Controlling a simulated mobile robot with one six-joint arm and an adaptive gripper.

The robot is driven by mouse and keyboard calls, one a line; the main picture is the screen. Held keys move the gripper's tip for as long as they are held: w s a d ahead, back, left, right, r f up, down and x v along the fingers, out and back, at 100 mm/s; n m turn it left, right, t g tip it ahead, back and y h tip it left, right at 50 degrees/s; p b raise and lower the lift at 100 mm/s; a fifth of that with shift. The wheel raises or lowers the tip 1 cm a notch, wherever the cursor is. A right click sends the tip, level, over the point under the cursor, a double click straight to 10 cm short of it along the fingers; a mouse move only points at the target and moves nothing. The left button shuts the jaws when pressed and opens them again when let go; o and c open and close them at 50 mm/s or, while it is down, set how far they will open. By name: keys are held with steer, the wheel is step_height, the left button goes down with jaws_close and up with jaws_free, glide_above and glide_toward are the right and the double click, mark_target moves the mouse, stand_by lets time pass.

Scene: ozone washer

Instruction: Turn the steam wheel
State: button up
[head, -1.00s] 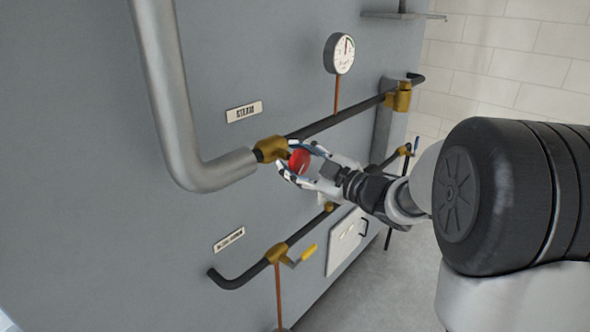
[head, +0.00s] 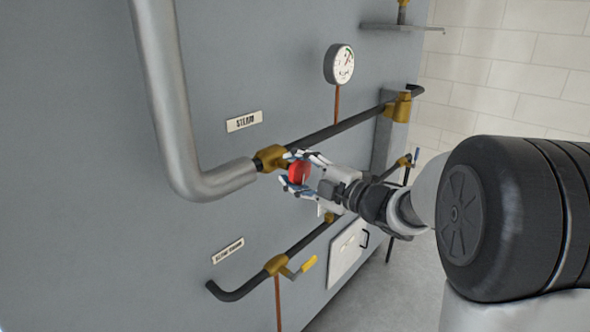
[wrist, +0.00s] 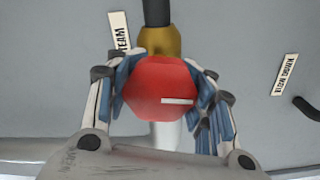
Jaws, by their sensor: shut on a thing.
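The steam wheel (head: 299,173) is a red knob on a brass valve (head: 270,158), just below the STEAM label (head: 244,121). My gripper (head: 297,172) is shut on the wheel, with one finger above it and one below in the head view. In the wrist view the wheel (wrist: 160,90) fills the space between the blue-padded fingers (wrist: 162,95), and a white mark on its face lies nearly level, right of centre. The brass valve body (wrist: 159,41) shows behind it.
A thick grey pipe (head: 172,110) meets the valve from the left. A black pipe (head: 345,126) runs right, below a round gauge (head: 339,64). A lower pipe carries a yellow-handled valve (head: 303,268). Open floor (head: 375,285) lies at the lower right.

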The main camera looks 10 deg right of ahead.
stand_by(0.3)
steer(key=o, duration=1.2)
steer(key=v, duration=1.2)
